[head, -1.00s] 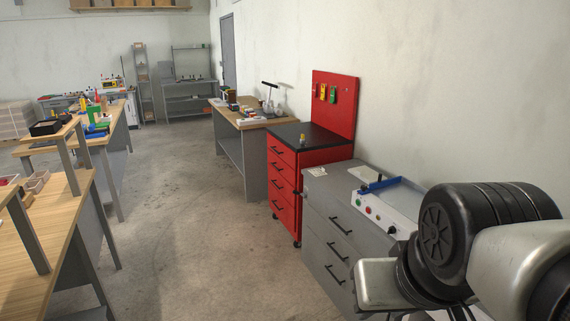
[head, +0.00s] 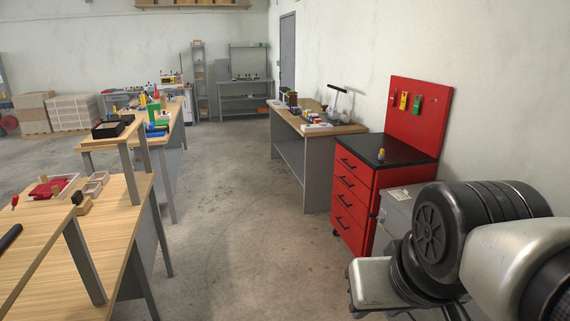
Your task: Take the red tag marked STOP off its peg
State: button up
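A red panel (head: 424,120) stands upright at the back of a red drawer cabinet (head: 349,197), against the right wall. Several small tags hang on it: a narrow red tag (head: 393,97) at the left, a yellow tag (head: 404,101) beside it and a green tag (head: 417,103) to the right. The lettering is too small to read, so I cannot tell which tag says STOP. The pegs are not clearly visible. My folded arm fills the lower right; my gripper's fingers do not show.
The cabinet's black top (head: 396,151) holds a small yellow item (head: 382,154). A grey cabinet (head: 397,208) stands in front, partly hidden by my arm. Wooden benches (head: 106,222) line the left, and another bench (head: 305,130) stands beyond the red cabinet. The floor between is clear.

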aim_at(392, 97)
jog(key=i+u, duration=0.4)
jog(key=i, duration=1.15)
jog(key=i+z, duration=0.15)
jog(key=i, duration=0.65)
jog(key=i+j+z, duration=0.2)
jog(key=i, duration=0.55)
jog(key=i+l, duration=0.1)
jog(key=i, duration=1.5)
jog(key=i+j+z, duration=0.1)
jog(key=i+z, duration=0.3)
jog(key=i+j+z, duration=0.15)
jog(key=z, duration=0.25)
jog(key=i+j+z, duration=0.3)
jog(key=z, duration=0.15)
jog(key=i, duration=0.1)
